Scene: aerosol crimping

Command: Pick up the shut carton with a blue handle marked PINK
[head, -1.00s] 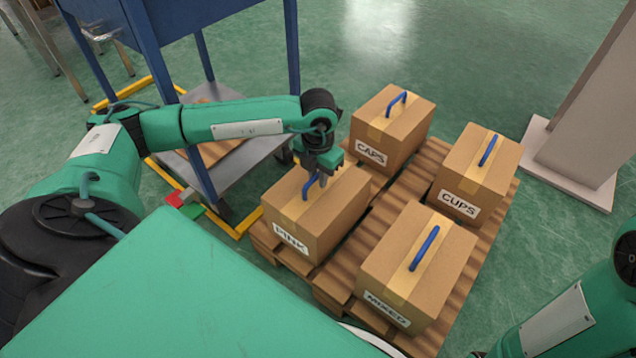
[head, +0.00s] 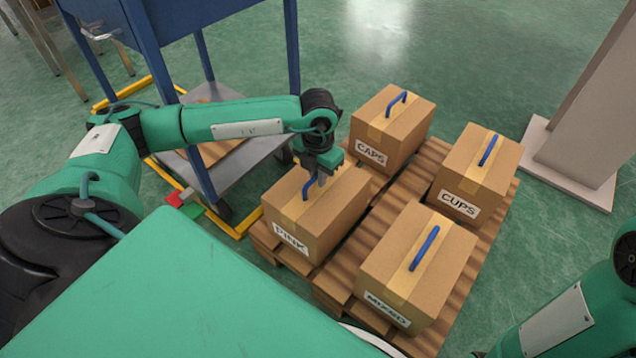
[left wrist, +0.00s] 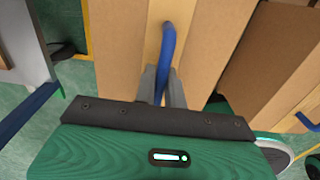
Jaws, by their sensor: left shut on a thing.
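The shut carton marked PINK (head: 318,232) stands on the near left corner of a wooden pallet (head: 335,290). Its label faces the front, and tape runs across its top. Its blue handle (head: 308,188) stands up from the top. My left gripper (head: 322,180) is above the carton and shut on the handle. In the left wrist view the handle (left wrist: 166,60) passes between the two grey fingers of the left gripper (left wrist: 163,88). The carton top (left wrist: 120,50) lies just below. My right arm (head: 560,320) shows at the lower right; its gripper is out of view.
Cartons marked CAPS (head: 395,130), CUPS (head: 475,180) and MIXED (head: 415,270) share the pallet, each with a blue handle. A blue-legged table with a grey lower shelf (head: 225,165) stands left of the PINK carton. A pale post (head: 585,120) stands at the right.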

